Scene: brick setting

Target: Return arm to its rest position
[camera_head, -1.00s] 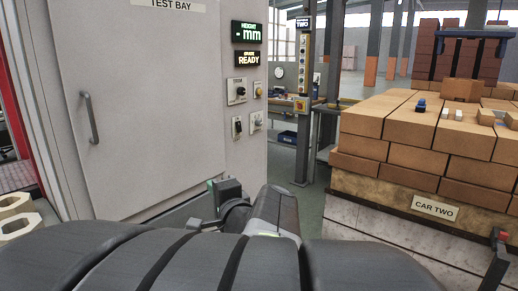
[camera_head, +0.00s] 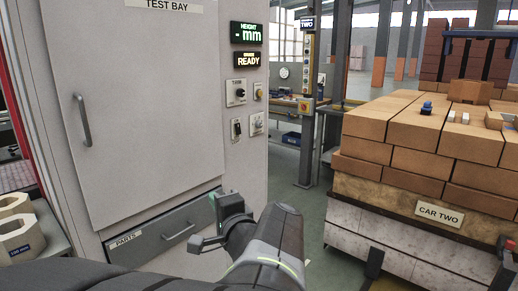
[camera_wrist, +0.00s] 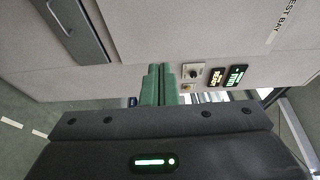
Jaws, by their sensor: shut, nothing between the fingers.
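My arm rises from the bottom of the head view, its dark links over the lower middle. My gripper shows in the wrist view (camera_wrist: 160,84) as two green fingers pressed together, with nothing between them. In the head view a small green part of it (camera_head: 212,201) shows in front of the grey test bay cabinet (camera_head: 150,120), near the PARTS drawer (camera_head: 165,235). In the wrist view the cabinet appears tilted beyond the fingers. I cannot tell whether the gripper touches the cabinet; no contact is visible.
CAR TWO (camera_head: 400,235), stacked with bricks (camera_head: 395,125), stands at the right. A panel with HEIGHT and READY displays (camera_head: 249,60) is on the cabinet. Hollow blocks (camera_head: 20,235) sit at the lower left. Green floor (camera_head: 300,215) is open between cabinet and car.

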